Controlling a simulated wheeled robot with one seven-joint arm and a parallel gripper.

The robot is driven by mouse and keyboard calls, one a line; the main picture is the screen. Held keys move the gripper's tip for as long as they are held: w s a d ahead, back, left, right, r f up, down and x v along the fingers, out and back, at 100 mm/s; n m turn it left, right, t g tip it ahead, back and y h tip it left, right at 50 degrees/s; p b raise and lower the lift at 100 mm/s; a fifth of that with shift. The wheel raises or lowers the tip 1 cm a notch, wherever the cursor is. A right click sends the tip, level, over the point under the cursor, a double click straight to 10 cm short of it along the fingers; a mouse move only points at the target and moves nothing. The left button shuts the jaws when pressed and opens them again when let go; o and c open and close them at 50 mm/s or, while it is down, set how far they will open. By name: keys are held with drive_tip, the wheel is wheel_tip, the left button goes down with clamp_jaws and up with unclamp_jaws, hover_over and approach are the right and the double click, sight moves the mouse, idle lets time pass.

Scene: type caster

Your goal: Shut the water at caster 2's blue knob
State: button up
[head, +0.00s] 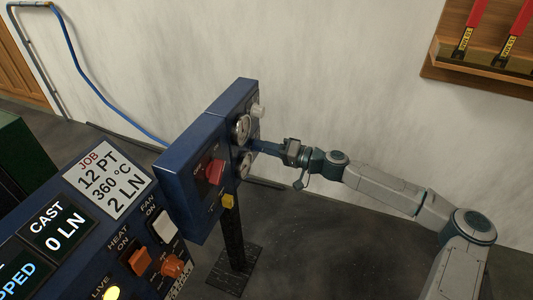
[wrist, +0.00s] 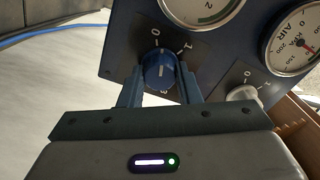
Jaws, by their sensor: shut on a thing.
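The blue knob (wrist: 160,70) is on the side face of a dark blue control box (head: 190,155), with a 0 and a 1 marked around it. My gripper (wrist: 160,88) has one finger on each side of the knob and is shut on it. In the head view my gripper (head: 256,146) reaches the box's right face from the right, and the knob is hidden there. A pale mark shows on the knob's upper part; its exact setting is hard to read. No caster number is readable.
A gauge (wrist: 200,8) sits above the knob. An air gauge (wrist: 292,42) and a pale knob (wrist: 243,93) are to its right. A job panel (head: 108,178) with switches stands at the lower left. A blue hose (head: 95,95) runs along the wall. Open floor lies below my arm.

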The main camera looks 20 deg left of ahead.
drive_tip(key=shift+f+n+b, duration=0.1)
drive_tip(key=shift+n+b, duration=0.75)
drive_tip(key=shift+n, duration=0.45)
drive_tip(key=o, duration=1)
drive_tip(key=shift+c, duration=0.2)
drive_tip(key=s+d+p, duration=0.1)
drive_tip(key=d+p, duration=0.2)
drive_tip(key=d, duration=1)
drive_tip(key=shift+d, duration=0.4)
